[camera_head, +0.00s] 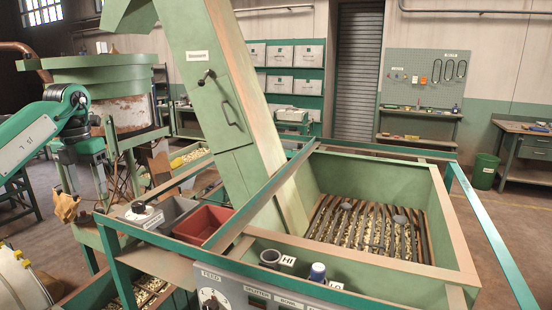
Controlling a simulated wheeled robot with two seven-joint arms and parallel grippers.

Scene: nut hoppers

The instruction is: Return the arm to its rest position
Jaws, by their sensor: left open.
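My left arm comes in from the left edge with a teal and white link. My left gripper (87,184) hangs below it with its dark fingers pointing down. The fingers are apart and no object shows between them. The gripper shows in front of the green stand of the round bowl, left of the white knob on the frame's corner. I cannot tell its exact distance from the frame. My right gripper is not in view.
A green hopper (444,213) with a slotted grate over nuts stands at the right, inside a teal rail (497,240). A grey bin (172,209) and a red bin (203,224) sit left of it. A control panel (240,294) is in front. Open floor lies at the right.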

